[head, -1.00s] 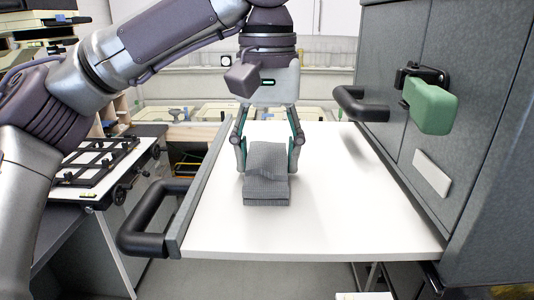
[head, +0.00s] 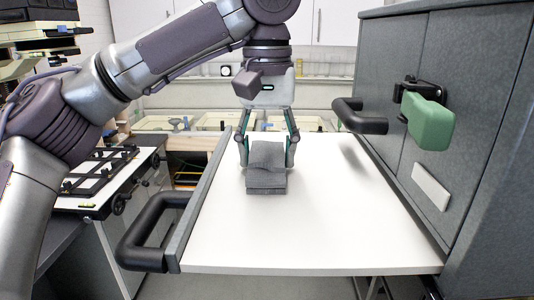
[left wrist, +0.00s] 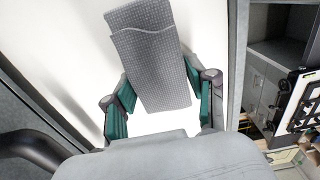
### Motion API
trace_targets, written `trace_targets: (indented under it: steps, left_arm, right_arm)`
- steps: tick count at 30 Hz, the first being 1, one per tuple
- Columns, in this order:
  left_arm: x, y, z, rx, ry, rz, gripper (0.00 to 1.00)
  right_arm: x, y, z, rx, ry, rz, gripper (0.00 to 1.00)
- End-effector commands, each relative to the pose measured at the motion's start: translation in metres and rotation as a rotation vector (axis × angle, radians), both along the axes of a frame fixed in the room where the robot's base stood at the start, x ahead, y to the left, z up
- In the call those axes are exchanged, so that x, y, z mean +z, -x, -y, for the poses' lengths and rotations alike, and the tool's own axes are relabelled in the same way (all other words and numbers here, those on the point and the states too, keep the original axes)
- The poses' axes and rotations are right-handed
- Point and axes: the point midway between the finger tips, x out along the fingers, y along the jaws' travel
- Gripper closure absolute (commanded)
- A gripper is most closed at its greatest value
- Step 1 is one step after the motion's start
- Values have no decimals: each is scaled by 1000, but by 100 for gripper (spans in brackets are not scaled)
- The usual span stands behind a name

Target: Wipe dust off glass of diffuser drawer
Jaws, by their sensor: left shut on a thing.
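The diffuser drawer (head: 330,235) is a white glass panel with a grey side rail, pulled out from the grey cabinet. My left gripper (head: 267,160) points down over the glass, left of its middle. It is shut on a folded grey cloth (head: 267,184), which reaches down to the glass and seems to touch it. In the left wrist view, the cloth (left wrist: 150,65) sits between the two green-padded fingers (left wrist: 160,108), with white glass around it. No distinct dust shows on the glass. My right gripper is not in view.
Black handles stand at the drawer's left (head: 155,232) and on the cabinet (head: 360,116). A green knob (head: 429,121) sticks out of the grey cabinet (head: 480,150) at right. A workbench (head: 98,190) with a black rack is at left. The glass's right half is clear.

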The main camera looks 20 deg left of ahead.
Motion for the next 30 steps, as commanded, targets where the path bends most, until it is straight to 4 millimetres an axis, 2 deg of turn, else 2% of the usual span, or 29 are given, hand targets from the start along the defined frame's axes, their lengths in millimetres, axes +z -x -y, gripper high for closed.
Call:
trace_targets:
  steps: [12, 23, 30]
  left_arm:
    - [0, -32, -10, 1, -1, 0, 72]
    - [-1, -33, -11, 0, -1, 0, 72]
    - [0, -43, -25, 3, 0, -1, 72]
  right_arm:
    - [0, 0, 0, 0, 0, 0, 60]
    - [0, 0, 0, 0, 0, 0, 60]
    - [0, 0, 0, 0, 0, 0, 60]
